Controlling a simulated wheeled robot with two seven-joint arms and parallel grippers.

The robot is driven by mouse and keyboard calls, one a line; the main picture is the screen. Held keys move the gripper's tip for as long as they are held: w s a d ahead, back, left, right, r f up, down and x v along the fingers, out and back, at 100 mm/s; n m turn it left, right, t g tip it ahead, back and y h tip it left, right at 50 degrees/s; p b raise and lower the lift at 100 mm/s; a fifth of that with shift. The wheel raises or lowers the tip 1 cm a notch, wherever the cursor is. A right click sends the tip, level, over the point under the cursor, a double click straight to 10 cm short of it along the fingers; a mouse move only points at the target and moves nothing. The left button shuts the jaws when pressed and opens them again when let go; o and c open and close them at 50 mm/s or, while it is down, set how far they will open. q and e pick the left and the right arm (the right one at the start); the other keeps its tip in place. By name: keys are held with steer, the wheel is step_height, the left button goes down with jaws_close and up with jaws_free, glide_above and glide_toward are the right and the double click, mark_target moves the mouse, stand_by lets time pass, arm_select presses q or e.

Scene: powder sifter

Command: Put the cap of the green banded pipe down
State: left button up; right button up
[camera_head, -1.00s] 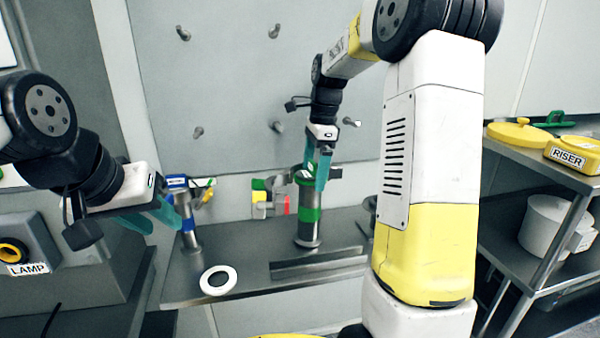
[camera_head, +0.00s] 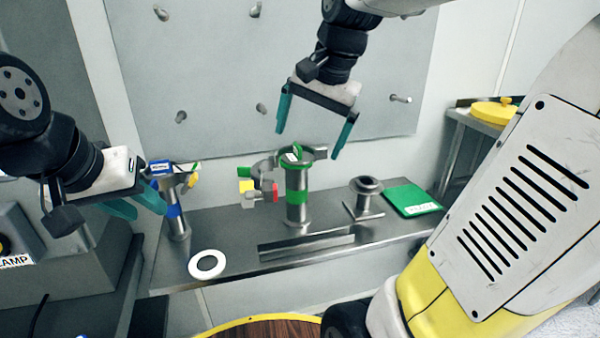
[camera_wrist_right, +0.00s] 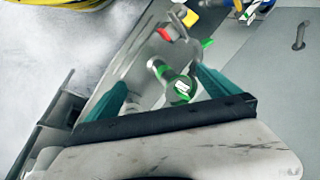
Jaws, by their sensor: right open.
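The green banded pipe (camera_head: 297,207) stands upright on the steel shelf, a green band around its middle. Its cap (camera_head: 295,157), with a green handle and white label, appears to sit on the pipe's top; it also shows between my fingers in the right wrist view (camera_wrist_right: 181,88). My right gripper (camera_head: 312,138) is open and empty, above and apart from the cap. My left gripper (camera_head: 150,212) is at the left, its two fingers apart, with nothing seen between them, near the blue banded pipe (camera_head: 177,222).
A grey clamp with coloured parts (camera_head: 258,188) is beside the pipe's top left. A white ring (camera_head: 207,264) lies at the shelf's front left. Right of the pipe are a flanged stub (camera_head: 365,195) and a green labelled plate (camera_head: 412,201). A pegboard (camera_head: 230,95) stands behind.

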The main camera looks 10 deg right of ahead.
steer(key=s+a+f+n+t, duration=0.1)
steer(key=s+f+n, duration=0.4)
steer(key=s, duration=0.5)
steer(key=n+t, duration=0.1)
steer(key=n, duration=0.1)
steer(key=shift+a+n+t, duration=0.3)
steer(key=shift+a, duration=0.05)
